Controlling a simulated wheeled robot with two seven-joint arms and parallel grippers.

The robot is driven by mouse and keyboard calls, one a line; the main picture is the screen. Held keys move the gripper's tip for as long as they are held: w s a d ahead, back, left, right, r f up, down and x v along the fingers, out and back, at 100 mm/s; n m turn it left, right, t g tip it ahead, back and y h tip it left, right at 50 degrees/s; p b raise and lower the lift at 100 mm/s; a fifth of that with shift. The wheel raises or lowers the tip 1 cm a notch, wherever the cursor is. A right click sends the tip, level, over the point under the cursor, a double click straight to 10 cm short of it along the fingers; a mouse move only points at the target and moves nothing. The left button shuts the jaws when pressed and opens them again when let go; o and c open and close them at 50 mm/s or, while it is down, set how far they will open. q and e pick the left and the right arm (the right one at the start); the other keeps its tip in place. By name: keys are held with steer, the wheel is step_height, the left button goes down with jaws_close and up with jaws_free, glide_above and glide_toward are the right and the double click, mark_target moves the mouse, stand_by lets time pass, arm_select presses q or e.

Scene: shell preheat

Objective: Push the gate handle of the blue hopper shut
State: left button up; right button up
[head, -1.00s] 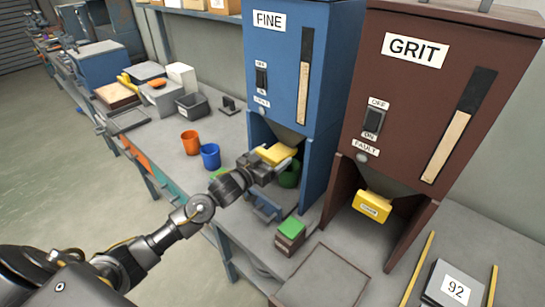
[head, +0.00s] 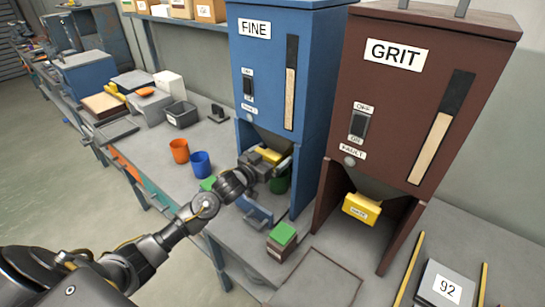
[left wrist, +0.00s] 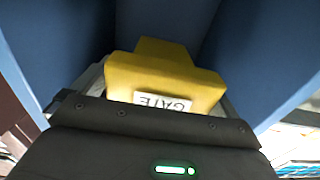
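The blue hopper (head: 268,80) labelled FINE stands left of the brown one. Its yellow gate handle (head: 268,155) sits low under the outlet, partly hidden by my left gripper (head: 270,163). In the left wrist view the handle (left wrist: 165,72), marked GATE, is straight ahead, close to the gripper's dark palm. My left gripper's pale fingers are spread, one along each side of the handle; I cannot tell whether they touch it. My right gripper is out of view.
A green cup (head: 280,181) stands under the blue hopper's outlet. An orange cup (head: 179,151) and a blue cup (head: 201,164) stand to the left. The brown GRIT hopper (head: 400,110) is at the right, with its own yellow handle (head: 361,208). A green-topped block (head: 282,239) sits in front.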

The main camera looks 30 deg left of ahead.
arm_select(q)
steer(key=shift+f, duration=0.1)
steer(key=b+v, duration=0.2)
steer(key=v, duration=0.8)
steer(key=shift+s, duration=0.35)
